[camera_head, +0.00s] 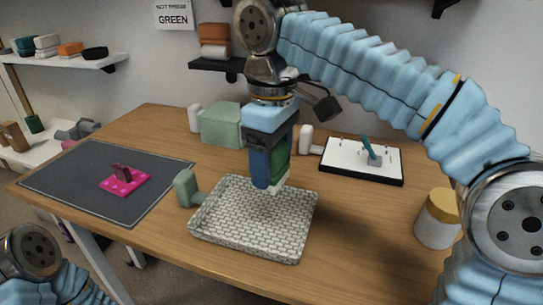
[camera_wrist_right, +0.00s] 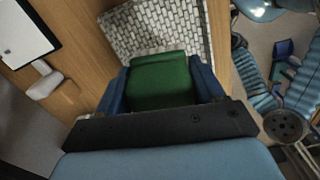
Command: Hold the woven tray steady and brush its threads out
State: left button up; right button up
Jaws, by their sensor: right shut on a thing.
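The woven tray (camera_head: 232,240), a shallow grey-white basket-weave tray, lies flat near the table's front edge; part of it shows in the right wrist view (camera_wrist_right: 150,28). A sage-green upright handle (camera_head: 185,188) with a side knob stands at its left rim. My right gripper (camera_head: 268,170) is above the tray's back part, shut on a green block-like brush (camera_wrist_right: 160,80) with a pale lower end. Whether that end touches the weave I cannot tell. My left arm shows only at the lower left; its gripper is out of view.
A green box (camera_head: 222,125) stands behind the tray. A black-edged white board (camera_head: 362,160) with a teal tool lies back right. A yellow-lidded jar (camera_head: 437,220) stands right. A wall sign (camera_head: 173,15) reads GREEN.

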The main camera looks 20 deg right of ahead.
notch_tip(320, 180, down, 6)
jog(key=b, duration=0.4)
jog(key=shift+f, duration=0.25)
jog(key=shift+f+b, duration=0.6)
jog(key=shift+f, duration=0.1)
jog(key=shift+r, duration=0.15)
jog(key=shift+r, duration=3.4)
